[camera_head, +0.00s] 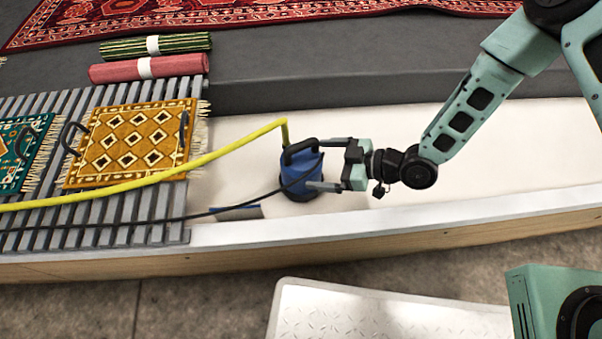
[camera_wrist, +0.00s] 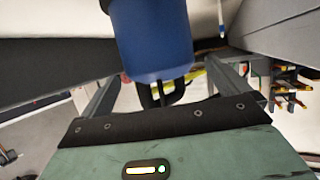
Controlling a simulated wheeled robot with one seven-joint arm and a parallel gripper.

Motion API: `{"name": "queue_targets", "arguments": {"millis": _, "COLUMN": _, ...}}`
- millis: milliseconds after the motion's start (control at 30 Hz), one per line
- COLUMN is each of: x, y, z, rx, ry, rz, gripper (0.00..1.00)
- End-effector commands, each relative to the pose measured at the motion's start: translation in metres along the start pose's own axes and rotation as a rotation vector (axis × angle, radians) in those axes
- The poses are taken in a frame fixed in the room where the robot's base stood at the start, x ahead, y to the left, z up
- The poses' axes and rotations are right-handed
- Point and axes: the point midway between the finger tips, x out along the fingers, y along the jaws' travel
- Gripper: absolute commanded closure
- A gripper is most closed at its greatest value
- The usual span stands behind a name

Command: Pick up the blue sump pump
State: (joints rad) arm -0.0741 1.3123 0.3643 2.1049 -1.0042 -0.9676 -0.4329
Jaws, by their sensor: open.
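The blue sump pump (camera_head: 297,175) stands in the white pit, with a black handle on top. A yellow hose (camera_head: 230,148) rises from it and runs left, and a black cable (camera_head: 240,208) also runs left from it. My gripper (camera_head: 322,164) reaches in from the right with its fingers apart, one on the far side and one on the near side of the pump. In the wrist view the pump's blue body (camera_wrist: 152,45) shows upside down between the open fingers (camera_wrist: 168,85). I cannot tell whether either finger touches it.
Left of the pump is a grey slatted rack (camera_head: 100,210) with a gold patterned rug (camera_head: 132,140) and a green rug (camera_head: 20,150). Rolled rugs (camera_head: 150,68) lie behind. The white pit rim (camera_head: 400,216) runs along the front. The pit floor right of the pump is clear.

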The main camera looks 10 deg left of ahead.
Motion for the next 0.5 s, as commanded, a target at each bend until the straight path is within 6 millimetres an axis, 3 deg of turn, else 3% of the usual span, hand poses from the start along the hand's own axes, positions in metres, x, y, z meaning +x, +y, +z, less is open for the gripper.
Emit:
{"name": "queue_targets", "arguments": {"millis": 267, "x": 0.017, "y": 0.0, "z": 0.001, "rx": -0.001, "ry": 0.0, "rz": 0.0, "gripper": 0.0}}
{"name": "queue_targets", "arguments": {"millis": 500, "x": 0.046, "y": 0.002, "z": 0.002, "rx": -0.001, "ry": 0.001, "rz": -0.001, "gripper": 0.0}}
